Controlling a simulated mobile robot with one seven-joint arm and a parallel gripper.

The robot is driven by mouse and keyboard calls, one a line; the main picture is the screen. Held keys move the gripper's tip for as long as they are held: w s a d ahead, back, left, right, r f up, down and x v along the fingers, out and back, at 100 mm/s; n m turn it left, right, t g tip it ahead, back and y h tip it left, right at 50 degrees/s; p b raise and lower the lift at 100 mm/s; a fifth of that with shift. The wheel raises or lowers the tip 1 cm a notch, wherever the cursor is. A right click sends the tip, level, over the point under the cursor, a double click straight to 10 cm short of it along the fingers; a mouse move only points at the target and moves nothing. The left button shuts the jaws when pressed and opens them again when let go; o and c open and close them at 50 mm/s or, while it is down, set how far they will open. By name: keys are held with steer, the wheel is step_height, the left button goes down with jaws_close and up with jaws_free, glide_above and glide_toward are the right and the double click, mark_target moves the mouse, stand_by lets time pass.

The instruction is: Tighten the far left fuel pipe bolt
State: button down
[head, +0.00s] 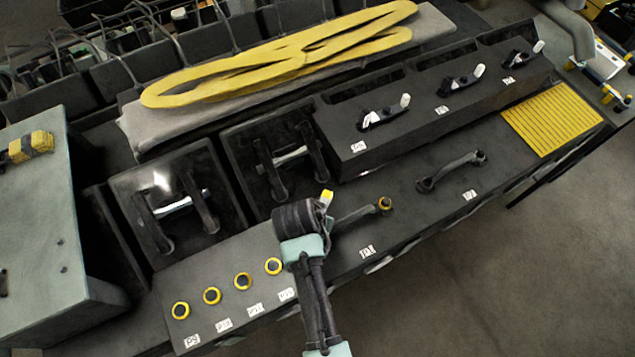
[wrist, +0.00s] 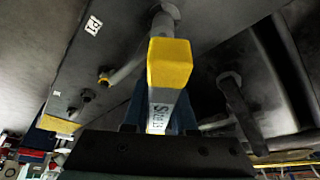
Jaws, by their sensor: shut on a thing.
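My gripper (head: 318,212) is over the front ledge of the engine, shut on a pale tool with a yellow end (head: 327,196). In the wrist view the tool (wrist: 158,112) shows dark lettering below its yellow block, between my fingers (wrist: 158,125). A fuel pipe (head: 357,214) runs right from beside my gripper to a yellow-ringed bolt (head: 385,204). The wrist view also shows this bolt (wrist: 103,79). The pipe's left end is hidden in the head view. In the wrist view a grey fitting (wrist: 166,14) shows behind the tool; I cannot tell whether they touch.
Several yellow-ringed bolts (head: 243,281) line the ledge to the left. A second pipe (head: 450,171) lies to the right. Raised brackets (head: 290,158) and a dark block with levers (head: 430,115) stand behind. A yellow grid (head: 552,118) is at the right end.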

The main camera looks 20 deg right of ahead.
steer(key=m, duration=0.2)
steer(key=m+g+h+b, duration=0.1)
steer(key=m, duration=0.1)
steer(key=shift+f+m+g, duration=0.15)
steer(key=shift+m+g, duration=0.15)
steer(key=shift+m, duration=0.1)
steer(key=shift+s+d+m+g, duration=0.1)
steer(key=shift+s+m+g, duration=0.15)
steer(key=shift+m, duration=0.65)
steer(key=shift+w, duration=0.1)
steer(key=m+g+b, duration=0.2)
steer(key=m+b, duration=0.1)
steer(key=m, duration=0.2)
steer(key=shift+s+m+g, duration=0.2)
steer(key=shift+m+g, duration=0.15)
steer(key=shift+m, duration=0.25)
steer(key=shift+r+n+p, duration=0.2)
steer(key=shift+n+p, duration=0.15)
steer(key=shift+n, duration=0.05)
steer(key=c, duration=1.3)
jaws_free()
steer(key=shift+f, duration=0.1)
jaws_close()
